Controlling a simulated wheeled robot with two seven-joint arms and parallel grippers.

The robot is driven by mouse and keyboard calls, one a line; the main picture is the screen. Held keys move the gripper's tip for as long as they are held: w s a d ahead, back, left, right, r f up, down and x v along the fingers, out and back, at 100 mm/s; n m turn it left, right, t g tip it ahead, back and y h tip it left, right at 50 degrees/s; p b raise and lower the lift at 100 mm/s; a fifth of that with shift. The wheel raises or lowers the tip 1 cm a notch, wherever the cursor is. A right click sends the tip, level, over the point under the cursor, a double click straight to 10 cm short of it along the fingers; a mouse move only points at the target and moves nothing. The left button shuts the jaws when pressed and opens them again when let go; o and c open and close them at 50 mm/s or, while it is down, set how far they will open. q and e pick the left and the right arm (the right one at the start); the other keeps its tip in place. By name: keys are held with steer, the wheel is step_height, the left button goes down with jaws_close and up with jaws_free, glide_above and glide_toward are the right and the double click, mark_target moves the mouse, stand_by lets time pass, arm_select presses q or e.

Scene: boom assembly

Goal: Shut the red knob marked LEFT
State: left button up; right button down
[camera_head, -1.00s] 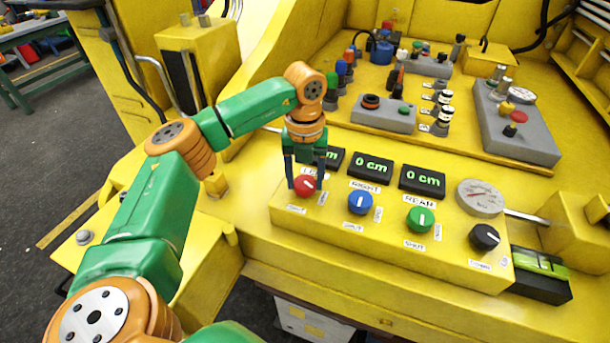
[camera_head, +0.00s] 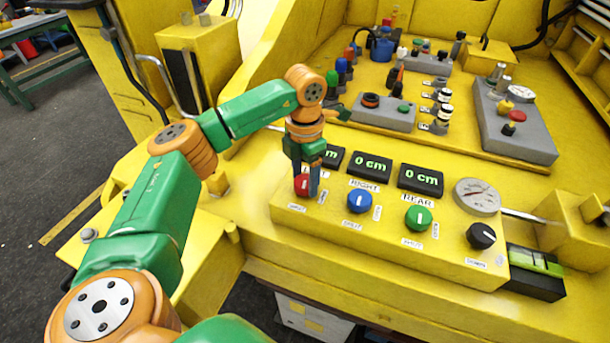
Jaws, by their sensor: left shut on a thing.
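The red knob (camera_head: 301,184) sits at the left end of the yellow control box (camera_head: 385,236), under a label partly hidden by my gripper. My left gripper (camera_head: 306,188) points down over it with its fingers shut around the knob, one finger covering the knob's right part. The gripper is turned, so the knob's white mark is hard to see. A white label lies on the box just below the knob. My right gripper is not in view.
A blue knob (camera_head: 360,201) marked RIGHT, a green knob (camera_head: 418,218) marked REAR and a black knob (camera_head: 481,236) stand to the right. Displays (camera_head: 371,167) reading 0 cm sit behind them. A round gauge (camera_head: 477,196) is at the box's right.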

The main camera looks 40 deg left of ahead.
mark_target(305, 181)
arm_select(q)
steer(key=shift+m, duration=1.1)
steer(key=o, duration=1.4)
steer(key=shift+c, duration=0.2)
steer(key=shift+r, duration=0.1)
step_height(305, 181, up, 7)
steer(key=shift+d+b, duration=0.1)
steer(key=shift+b, duration=0.55)
